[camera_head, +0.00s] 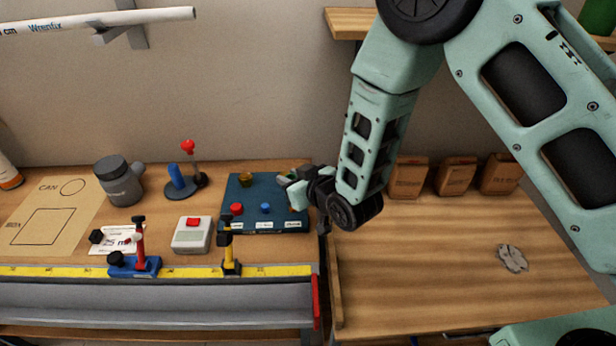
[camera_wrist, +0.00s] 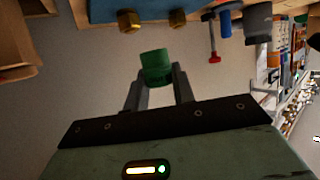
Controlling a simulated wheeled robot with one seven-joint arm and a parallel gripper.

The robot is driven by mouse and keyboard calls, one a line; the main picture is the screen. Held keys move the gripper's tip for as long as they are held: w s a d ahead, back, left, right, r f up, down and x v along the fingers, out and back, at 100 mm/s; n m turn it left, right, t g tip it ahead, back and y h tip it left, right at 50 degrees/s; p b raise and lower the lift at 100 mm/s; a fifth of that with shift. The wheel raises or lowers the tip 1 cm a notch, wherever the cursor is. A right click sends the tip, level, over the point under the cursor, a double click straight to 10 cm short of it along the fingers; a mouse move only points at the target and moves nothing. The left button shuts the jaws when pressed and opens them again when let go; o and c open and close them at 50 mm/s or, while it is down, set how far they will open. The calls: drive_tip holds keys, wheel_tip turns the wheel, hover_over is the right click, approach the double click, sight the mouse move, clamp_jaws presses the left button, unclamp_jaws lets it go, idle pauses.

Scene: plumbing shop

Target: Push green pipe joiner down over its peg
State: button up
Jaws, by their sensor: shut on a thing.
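The green pipe joiner (camera_wrist: 156,64) is between my gripper's (camera_wrist: 158,76) two fingertips in the wrist view. My gripper is shut on it. In the head view my gripper (camera_head: 291,187) is at the right part of the dark blue peg board (camera_head: 247,193). Only a small bit of green shows there behind the fingers. The board's edge (camera_wrist: 150,8) shows at the top of the wrist view, with a visible gap between it and the joiner. The green joiner's peg is hidden in the head view, so I cannot tell how they line up.
The board carries a red piece (camera_head: 236,208), a blue piece (camera_head: 266,208) and a brass piece (camera_head: 245,181). A grey box with a red button (camera_head: 192,234) stands left of it. A yellow clamp (camera_head: 230,255) stands in front. The right bench (camera_head: 430,270) is mostly clear.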

drive_tip(key=shift+f+b, duration=1.3)
drive_tip(key=shift+f, duration=1.15)
drive_tip(key=shift+b, duration=0.65)
drive_tip(key=shift+f, duration=0.15)
drive_tip(key=shift+f+b, duration=1)
drive_tip(key=shift+b, duration=0.15)
drive_tip(key=o, duration=1)
drive_tip(key=shift+s+d, duration=0.1)
